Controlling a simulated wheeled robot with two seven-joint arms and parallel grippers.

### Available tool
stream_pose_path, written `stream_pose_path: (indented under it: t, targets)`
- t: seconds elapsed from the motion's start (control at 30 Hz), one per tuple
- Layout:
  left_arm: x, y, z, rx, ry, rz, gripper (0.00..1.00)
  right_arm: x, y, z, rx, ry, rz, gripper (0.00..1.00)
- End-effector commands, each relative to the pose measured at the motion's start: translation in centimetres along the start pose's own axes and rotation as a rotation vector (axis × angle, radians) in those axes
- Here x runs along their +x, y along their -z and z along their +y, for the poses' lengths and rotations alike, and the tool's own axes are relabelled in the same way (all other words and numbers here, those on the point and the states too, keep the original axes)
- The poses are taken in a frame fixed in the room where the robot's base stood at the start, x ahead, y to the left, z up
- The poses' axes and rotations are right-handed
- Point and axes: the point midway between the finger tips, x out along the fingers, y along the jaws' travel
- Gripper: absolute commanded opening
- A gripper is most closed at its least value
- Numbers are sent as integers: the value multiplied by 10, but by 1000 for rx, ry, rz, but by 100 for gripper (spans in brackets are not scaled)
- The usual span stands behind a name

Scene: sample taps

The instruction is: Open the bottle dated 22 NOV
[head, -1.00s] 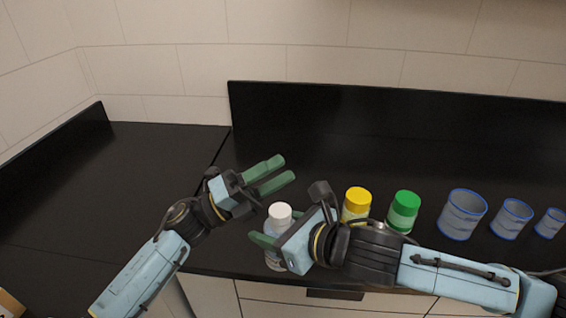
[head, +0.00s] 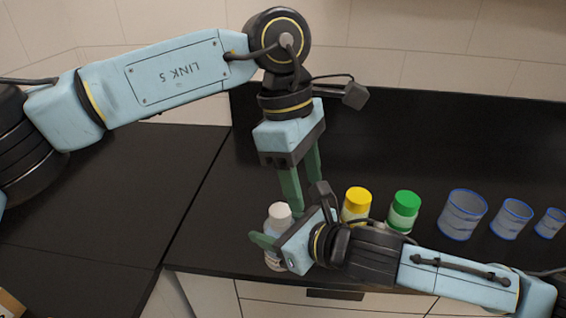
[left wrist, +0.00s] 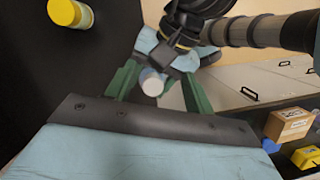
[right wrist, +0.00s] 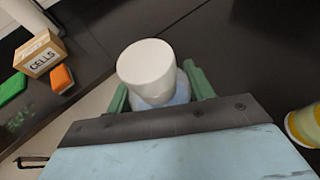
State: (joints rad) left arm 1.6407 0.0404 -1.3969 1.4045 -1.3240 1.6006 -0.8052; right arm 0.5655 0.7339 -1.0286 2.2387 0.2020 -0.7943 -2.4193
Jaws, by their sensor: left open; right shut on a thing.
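A bottle with a white cap (head: 279,211) stands near the counter's front edge; its date cannot be read. My right gripper (head: 278,230) is shut around its body below the cap; the right wrist view shows the cap (right wrist: 147,66) standing clear above the fingers. My left gripper (head: 306,200) points down over the bottle, open. In the left wrist view the white cap (left wrist: 152,82) shows between its spread fingers, apart from them. A yellow-capped bottle (head: 357,203) and a green-capped bottle (head: 404,211) stand to the right, no dates legible.
Three blue-rimmed containers (head: 463,214) stand further right on the black counter (head: 120,190). A cardboard box marked CELLS (right wrist: 40,57), with an orange item (right wrist: 62,78) and a green item (right wrist: 12,88), shows in the right wrist view. The counter behind the bottles is clear.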

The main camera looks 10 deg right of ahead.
Motion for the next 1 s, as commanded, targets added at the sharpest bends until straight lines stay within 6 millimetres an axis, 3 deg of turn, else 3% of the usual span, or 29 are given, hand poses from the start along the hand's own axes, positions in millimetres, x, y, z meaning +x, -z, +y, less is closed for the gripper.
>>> stream_pose_path:
  t: [0.1,0.3,0.73,1.0]
  targets:
    - [-14,17,0,29,-16,158,53,0,-1,0,0,0,-2,0]
    - [-18,30,0,42,-22,257,53,0,-1,0,0,0,-2,0]
    - [40,46,1,42,-21,256,53,0,-1,0,0,0,-2,0]
    - [55,49,2,42,-23,256,53,0,-1,0,0,0,-2,0]
